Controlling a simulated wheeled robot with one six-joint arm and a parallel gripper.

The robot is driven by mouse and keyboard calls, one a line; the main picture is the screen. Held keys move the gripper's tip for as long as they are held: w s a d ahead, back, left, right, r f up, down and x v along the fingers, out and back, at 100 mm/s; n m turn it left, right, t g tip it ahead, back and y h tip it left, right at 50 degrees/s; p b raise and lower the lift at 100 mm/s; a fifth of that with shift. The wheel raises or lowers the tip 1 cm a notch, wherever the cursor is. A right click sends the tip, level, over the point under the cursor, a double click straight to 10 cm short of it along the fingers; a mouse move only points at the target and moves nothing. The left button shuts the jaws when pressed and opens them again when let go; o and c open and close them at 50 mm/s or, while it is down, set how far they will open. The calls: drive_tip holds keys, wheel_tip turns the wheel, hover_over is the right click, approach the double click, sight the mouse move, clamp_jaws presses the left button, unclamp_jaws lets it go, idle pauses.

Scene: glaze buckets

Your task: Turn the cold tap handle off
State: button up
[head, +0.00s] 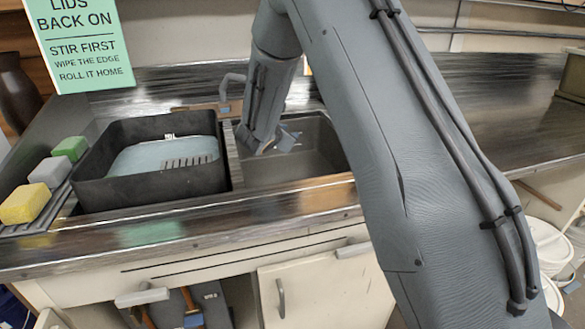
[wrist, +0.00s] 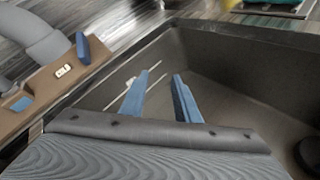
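The tap stands on a brown deck plate (wrist: 50,82) behind the sink, with a grey spout (wrist: 32,38). A blue upright handle (wrist: 82,48), apparently the cold tap handle, stands at one end of the plate beside a small white label. A flat blue piece (wrist: 20,103) shows farther along the plate.
The right basin (head: 318,150) is empty, with walls close around my gripper. A black tub (head: 98,192) with greyish-blue content sits at left. Yellow (head: 25,203), grey and green sponges lie beside it. The metal counter (head: 480,120) at right is clear.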

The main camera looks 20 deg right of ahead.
drive_tip(key=s+a+f+m+g+y+p, duration=0.2)
drive_tip(key=s+f+m+g+y, duration=0.2)
drive_tip(key=s+m, duration=0.5)
drive_tip(key=shift+s+f+m+g+p, duration=0.35)
drive_tip(key=shift+s+f+g, duration=0.6)
drive_tip(key=shift+s, duration=1.25)
drive_tip(key=shift+a, duration=0.1)
